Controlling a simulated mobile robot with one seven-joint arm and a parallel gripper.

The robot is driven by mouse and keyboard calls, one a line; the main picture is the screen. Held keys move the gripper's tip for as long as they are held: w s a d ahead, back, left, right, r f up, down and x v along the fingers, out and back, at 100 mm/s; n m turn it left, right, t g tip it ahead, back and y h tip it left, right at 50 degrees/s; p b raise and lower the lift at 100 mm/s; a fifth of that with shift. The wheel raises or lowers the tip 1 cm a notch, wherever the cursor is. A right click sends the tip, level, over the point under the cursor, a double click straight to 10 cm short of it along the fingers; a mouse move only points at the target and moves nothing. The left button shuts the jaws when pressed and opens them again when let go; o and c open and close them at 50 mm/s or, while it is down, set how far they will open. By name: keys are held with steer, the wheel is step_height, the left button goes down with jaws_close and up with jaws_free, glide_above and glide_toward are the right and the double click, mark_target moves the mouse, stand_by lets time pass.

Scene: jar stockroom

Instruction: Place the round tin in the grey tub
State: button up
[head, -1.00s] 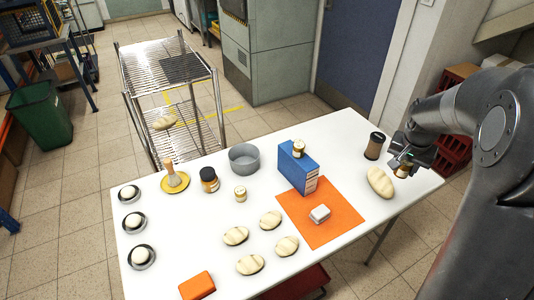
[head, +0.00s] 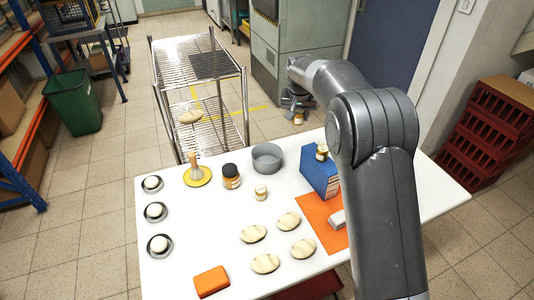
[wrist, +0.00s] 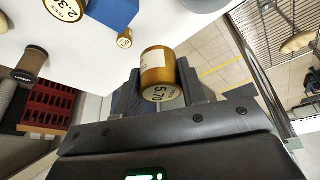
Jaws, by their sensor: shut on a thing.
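My gripper (head: 297,108) is shut on a small round tin (head: 298,119), amber-brown with a pale label and a numbered end. In the wrist view the tin (wrist: 157,72) sits between the two fingers (wrist: 160,84). The head view shows it beyond the table's back edge, right of and behind the grey tub (head: 268,165). The tub stands upright near the back of the table, and its visible inside looks empty. Part of the tub (wrist: 204,4) shows at the top of the wrist view.
The blue box (head: 318,178) with a small jar on top stands right of the tub. A dark-lidded jar (head: 231,176) and a small pale-topped jar (head: 261,193) stand left and in front. A wire rack (head: 199,62) is behind. My arm hides the table's right part.

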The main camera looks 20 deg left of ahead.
steer(key=s+a+n, duration=0.2)
steer(key=s+a, duration=0.1)
steer(key=a, duration=0.8)
glide_toward(267, 159)
steer(key=shift+w+d+f+y, duration=0.1)
steer(key=shift+d+f+y, duration=0.05)
steer(key=shift+f, duration=0.35)
steer(key=shift+d+f+y, duration=0.1)
steer(key=shift+f+y, duration=0.05)
steer(key=shift+f, duration=2.2)
steer(key=o, duration=1)
steer(key=shift+f, duration=0.1)
steer(key=v, duration=1.2)
steer(key=shift+d+r, duration=0.1)
steer(key=shift+r, duration=0.1)
